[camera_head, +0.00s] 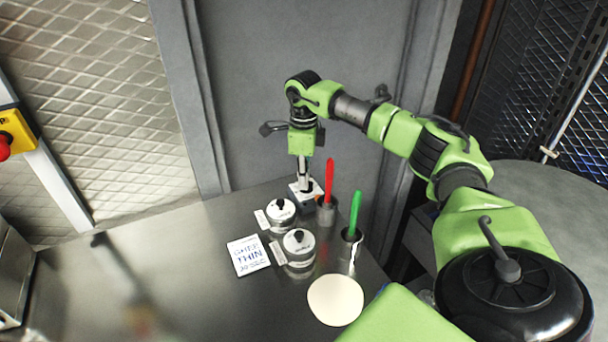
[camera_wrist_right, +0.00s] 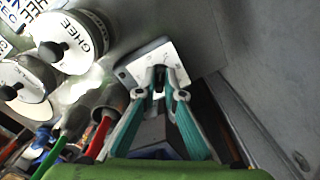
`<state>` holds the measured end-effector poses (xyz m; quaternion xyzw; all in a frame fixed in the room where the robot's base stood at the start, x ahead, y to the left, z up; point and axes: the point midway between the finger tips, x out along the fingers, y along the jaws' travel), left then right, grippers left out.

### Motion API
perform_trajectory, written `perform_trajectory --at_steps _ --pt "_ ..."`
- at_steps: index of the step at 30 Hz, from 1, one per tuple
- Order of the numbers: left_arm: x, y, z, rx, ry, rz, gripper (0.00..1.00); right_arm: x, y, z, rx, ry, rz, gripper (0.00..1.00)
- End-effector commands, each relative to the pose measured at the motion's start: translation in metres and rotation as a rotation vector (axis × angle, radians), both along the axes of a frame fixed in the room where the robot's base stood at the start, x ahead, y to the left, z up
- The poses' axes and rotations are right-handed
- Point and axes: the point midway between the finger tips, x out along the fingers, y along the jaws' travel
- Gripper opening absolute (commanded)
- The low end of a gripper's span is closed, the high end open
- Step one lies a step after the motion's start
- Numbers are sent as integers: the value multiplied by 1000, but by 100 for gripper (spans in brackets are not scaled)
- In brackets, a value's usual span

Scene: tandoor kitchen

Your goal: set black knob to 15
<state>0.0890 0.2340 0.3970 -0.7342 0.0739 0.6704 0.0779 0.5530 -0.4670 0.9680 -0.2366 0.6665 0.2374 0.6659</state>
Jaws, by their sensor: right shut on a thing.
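The white-faced dial box (camera_head: 296,190) stands at the back of the steel table. It also shows in the right wrist view (camera_wrist_right: 141,65), with small marks on its face that are too small to read. My right gripper (camera_head: 304,184) points down onto this face from above. In the right wrist view its teal fingers (camera_wrist_right: 163,92) are closed around the black knob (camera_wrist_right: 159,76) at the middle of the face. The fingers hide most of the knob, and I cannot read its setting. My left gripper is not in view.
Two lidded ghee tins (camera_head: 281,211) (camera_head: 299,247) stand in front of the box. Red (camera_head: 329,178) and green (camera_head: 354,212) handles stick up from metal cups to the right. A white card (camera_head: 248,256) and a pale disc (camera_head: 335,300) lie nearby. The table's left part is clear.

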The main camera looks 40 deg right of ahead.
Motion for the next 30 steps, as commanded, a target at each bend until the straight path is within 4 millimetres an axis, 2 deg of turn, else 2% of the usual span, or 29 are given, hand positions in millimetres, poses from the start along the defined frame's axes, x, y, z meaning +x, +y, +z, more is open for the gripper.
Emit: perform_trajectory --at_steps 12,28,29,30 --pt "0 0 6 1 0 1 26 2 -1 1 0 -3 -184 0" --pt "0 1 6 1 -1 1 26 2 -2 1 -1 -4 -206 0" --pt "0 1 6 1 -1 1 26 2 -2 1 -1 -4 -206 17" --pt "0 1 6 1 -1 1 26 2 -2 1 -1 -4 -206 26"
